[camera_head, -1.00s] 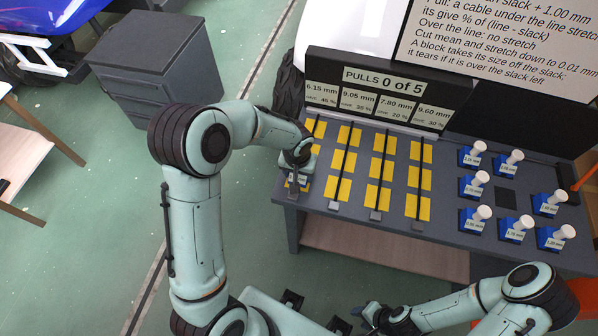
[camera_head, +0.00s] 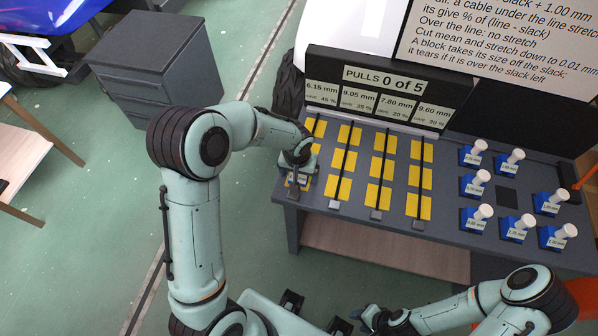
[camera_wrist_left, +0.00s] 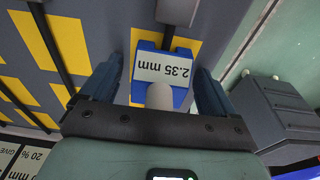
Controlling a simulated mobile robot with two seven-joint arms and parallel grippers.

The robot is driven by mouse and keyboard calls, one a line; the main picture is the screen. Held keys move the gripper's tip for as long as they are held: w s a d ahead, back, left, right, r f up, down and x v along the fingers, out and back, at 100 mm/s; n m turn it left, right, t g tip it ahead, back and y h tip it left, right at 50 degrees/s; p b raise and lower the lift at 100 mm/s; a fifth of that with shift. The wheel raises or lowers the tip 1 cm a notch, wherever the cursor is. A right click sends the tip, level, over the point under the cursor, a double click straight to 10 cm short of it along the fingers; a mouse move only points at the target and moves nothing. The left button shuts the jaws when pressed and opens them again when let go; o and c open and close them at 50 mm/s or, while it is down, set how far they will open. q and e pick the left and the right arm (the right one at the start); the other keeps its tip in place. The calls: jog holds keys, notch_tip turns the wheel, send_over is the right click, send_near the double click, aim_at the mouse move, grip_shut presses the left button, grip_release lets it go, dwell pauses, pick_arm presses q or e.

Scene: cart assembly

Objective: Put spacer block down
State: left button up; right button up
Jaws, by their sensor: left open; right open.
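The spacer block (camera_wrist_left: 161,72) is blue with a white label reading 2.35 mm and a pale knob (camera_wrist_left: 160,96). It sits on a yellow pad (camera_wrist_left: 183,50) at the table's near left corner. My left gripper (camera_wrist_left: 160,85) is open around the block, with one finger on each side and a visible gap to it. In the head view my left gripper (camera_head: 296,180) largely covers the block. My right gripper (camera_head: 366,316) is at the bottom of the head view, away from the table, open.
Several blue blocks with white knobs (camera_head: 480,184) stand on the right of the table, around a dark square (camera_head: 505,198). Dark cables (camera_head: 381,172) run over yellow pads right of my left gripper. A sign (camera_head: 383,79) stands behind. A grey cabinet (camera_head: 160,68) is at left.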

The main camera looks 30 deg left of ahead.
pick_arm(q)
jog(key=shift+s+r+p, duration=0.15)
jog(key=shift+r+p, duration=0.1)
jog(key=shift+p, duration=0.15)
jog(key=r, duration=0.7)
jog(key=s+r, duration=0.1)
jog(key=r, duration=0.3)
jog(key=shift+d, duration=0.1)
jog(key=shift+s+r, duration=0.1)
jog(key=shift+r, duration=0.35)
pick_arm(e)
jog(key=shift+w+r, duration=0.7)
jog(key=shift+r, duration=0.2)
